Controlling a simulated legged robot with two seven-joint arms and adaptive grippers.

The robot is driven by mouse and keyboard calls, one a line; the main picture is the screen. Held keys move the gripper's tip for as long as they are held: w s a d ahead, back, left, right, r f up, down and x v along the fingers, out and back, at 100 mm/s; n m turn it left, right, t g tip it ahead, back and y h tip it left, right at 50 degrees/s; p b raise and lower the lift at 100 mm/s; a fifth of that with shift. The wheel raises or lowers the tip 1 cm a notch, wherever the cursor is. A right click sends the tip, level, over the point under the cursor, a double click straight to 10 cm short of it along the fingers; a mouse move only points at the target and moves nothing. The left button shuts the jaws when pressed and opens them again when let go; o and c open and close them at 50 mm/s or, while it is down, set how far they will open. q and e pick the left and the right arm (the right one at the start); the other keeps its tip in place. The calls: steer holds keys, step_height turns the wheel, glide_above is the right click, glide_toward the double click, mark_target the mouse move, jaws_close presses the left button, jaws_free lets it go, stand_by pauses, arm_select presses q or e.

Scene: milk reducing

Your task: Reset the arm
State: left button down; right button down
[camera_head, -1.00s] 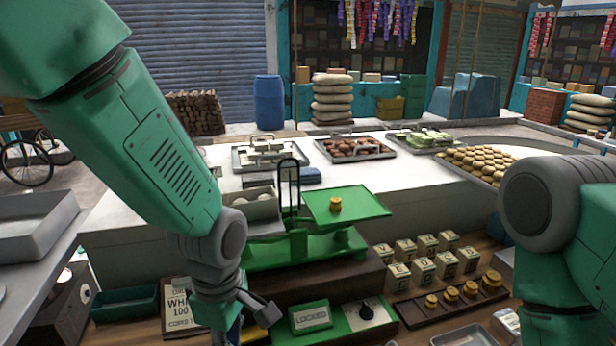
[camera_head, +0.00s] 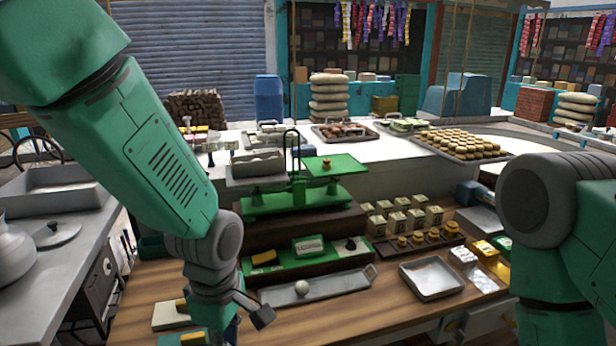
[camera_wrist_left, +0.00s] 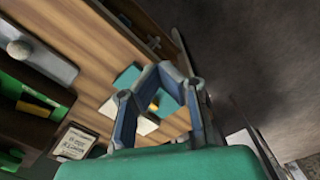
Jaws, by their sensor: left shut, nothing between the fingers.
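My left arm comes down from the upper left in the head view, with its grey wrist (camera_head: 212,255) over the near left of the wooden counter (camera_head: 290,325). The left gripper is largely cut off there by the bottom edge. In the left wrist view the left gripper (camera_wrist_left: 167,72) is shut and empty, its fingers forming a closed loop above the counter. A card with a yellow piece (camera_wrist_left: 148,118) and a teal item (camera_wrist_left: 126,77) show beyond the fingers. My right arm (camera_head: 545,215) stands at the right; its gripper is outside the view.
A green balance scale (camera_head: 300,197) stands behind a green panel (camera_head: 295,260). A long tray with a white ball (camera_head: 302,287), an empty metal tray (camera_head: 432,278), weights (camera_head: 425,238) and small boxes (camera_head: 400,215) occupy the counter. A grey stand with pots is left.

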arm_select(q)
steer(key=s+a+f+m+b, duration=0.4)
steer(key=s+f, duration=0.3)
steer(key=f, duration=0.5)
steer(key=s+a+f+m+b, duration=0.5)
steer(key=s+a+f+m, duration=0.1)
steer(key=f, duration=0.5)
steer(key=s+a+f+m+b, duration=0.5)
steer(key=s+f, duration=0.3)
steer(key=f, duration=0.4)
steer(key=shift+a+f+t, duration=0.25)
steer(key=shift+f+t, duration=0.05)
steer(key=shift+f, duration=0.05)
